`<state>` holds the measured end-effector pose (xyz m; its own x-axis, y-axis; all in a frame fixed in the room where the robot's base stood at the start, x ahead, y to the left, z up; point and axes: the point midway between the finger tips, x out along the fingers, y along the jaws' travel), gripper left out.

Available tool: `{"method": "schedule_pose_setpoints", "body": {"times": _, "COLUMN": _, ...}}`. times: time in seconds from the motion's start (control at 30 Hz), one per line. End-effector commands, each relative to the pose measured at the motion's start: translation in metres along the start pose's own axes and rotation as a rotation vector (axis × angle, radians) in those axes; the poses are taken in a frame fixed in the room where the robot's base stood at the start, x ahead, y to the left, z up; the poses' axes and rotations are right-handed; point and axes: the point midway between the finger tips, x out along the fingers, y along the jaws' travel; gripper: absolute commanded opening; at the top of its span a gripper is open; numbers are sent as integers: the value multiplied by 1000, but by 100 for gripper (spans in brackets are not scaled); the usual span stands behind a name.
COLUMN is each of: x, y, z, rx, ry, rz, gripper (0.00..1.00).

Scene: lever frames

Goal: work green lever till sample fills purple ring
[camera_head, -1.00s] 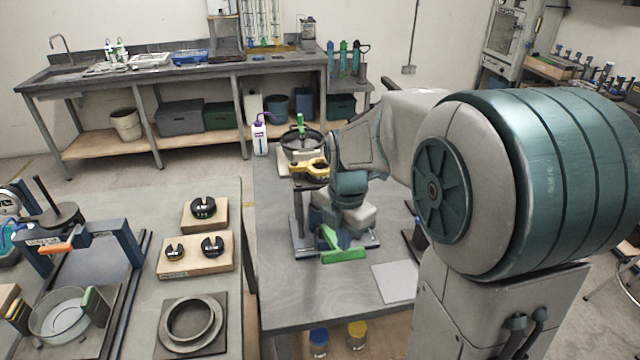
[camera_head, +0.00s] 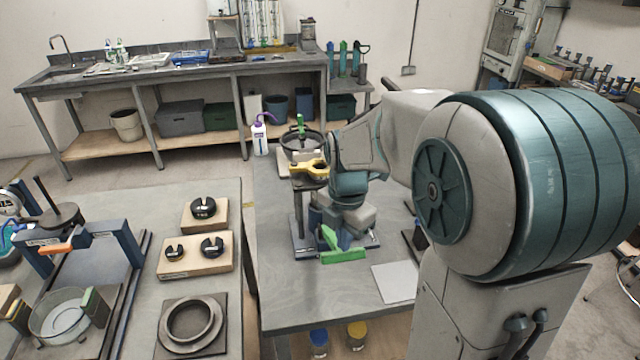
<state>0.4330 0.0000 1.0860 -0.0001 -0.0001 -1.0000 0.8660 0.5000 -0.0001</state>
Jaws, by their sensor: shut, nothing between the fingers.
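A bright green lever (camera_head: 344,256) sits low at the front of a dark-framed device on the middle bench. Its bar lies nearly level, and a short green piece rises at its left end. My gripper (camera_head: 333,222) is just above and behind the lever, pointing down; it is shut and empty. My wrist hides much of it and of the device, so I cannot tell whether it touches the lever. I cannot make out a purple ring or a sample.
A yellow part (camera_head: 309,168) tops the device's stand, left of my wrist. A black handwheel (camera_head: 301,143) and a purple-capped bottle (camera_head: 260,136) stand behind. A pale grey plate (camera_head: 394,283) lies at the right. The bench front (camera_head: 290,305) is clear.

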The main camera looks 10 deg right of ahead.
Motion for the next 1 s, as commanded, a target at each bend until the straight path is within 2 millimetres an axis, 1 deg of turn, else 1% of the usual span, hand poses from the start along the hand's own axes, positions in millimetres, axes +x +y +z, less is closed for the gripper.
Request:
{"method": "schedule_pose_setpoints", "body": {"times": 0.57, "x": 2, "y": 0, "z": 0, "rx": 0, "ry": 0, "rz": 0, "gripper": 0}}
{"method": "schedule_pose_setpoints", "body": {"times": 1.0, "x": 31, "y": -4, "z": -2, "rx": 0, "ry": 0, "rz": 0, "gripper": 0}}
